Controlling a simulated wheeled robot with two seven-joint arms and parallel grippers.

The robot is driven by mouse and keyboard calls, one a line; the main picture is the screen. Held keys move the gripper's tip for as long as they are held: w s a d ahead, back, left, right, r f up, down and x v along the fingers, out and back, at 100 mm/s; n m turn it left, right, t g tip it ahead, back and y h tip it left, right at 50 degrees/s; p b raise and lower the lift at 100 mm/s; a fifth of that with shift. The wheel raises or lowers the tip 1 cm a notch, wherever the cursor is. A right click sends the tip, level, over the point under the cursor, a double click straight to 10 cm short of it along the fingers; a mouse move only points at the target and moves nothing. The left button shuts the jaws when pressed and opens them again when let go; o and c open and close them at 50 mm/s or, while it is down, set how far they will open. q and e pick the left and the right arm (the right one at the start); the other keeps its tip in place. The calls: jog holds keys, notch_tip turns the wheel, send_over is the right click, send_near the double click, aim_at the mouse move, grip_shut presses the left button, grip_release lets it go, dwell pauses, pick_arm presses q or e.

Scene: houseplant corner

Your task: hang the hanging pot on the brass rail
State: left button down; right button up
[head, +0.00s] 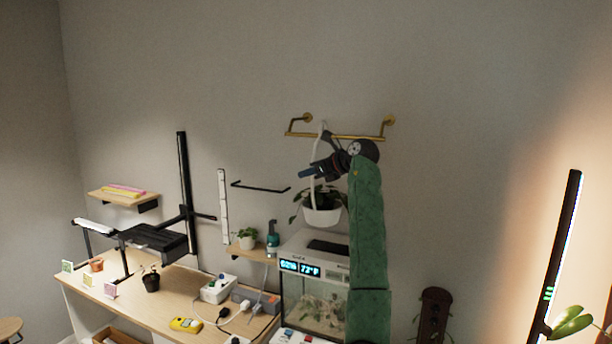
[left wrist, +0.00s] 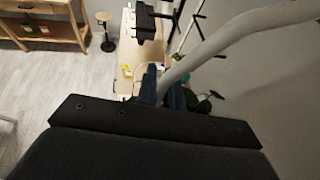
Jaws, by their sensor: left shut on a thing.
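The hanging pot (head: 322,216) is white with a trailing green plant and hangs upright from a tall white hanger (head: 314,188). My left gripper (head: 314,172), on the green-sleeved arm, is shut on the hanger above the pot. The brass rail (head: 358,137) is fixed to the wall above the gripper. The hanger's top overlaps the rail's bar near its middle; I cannot tell whether it is hooked over or only in front. In the left wrist view the hanger (left wrist: 240,32) rises as a thick pale curve from between the fingers (left wrist: 166,90). My right gripper is not in view.
Below the pot stands a glass terrarium (head: 312,300) with a lit display. A small wall shelf (head: 255,254) holds a potted plant and a teal bottle to the left. A wooden desk (head: 180,300) with small items is further left. The wall around the rail is clear.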

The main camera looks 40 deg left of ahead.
pick_arm(q)
jog(key=shift+w+a+f, duration=0.35)
jog(key=shift+w, duration=1)
jog(key=shift+w+a+f, duration=0.3)
jog(key=shift+w, duration=1.1)
jog(key=shift+w+a+f, duration=0.35)
jog(key=shift+w, duration=1)
jog(key=shift+f, duration=0.9)
jog(key=c, duration=1.5)
grip_release()
jog(key=shift+o, duration=0.2)
jog(key=shift+f, duration=0.1)
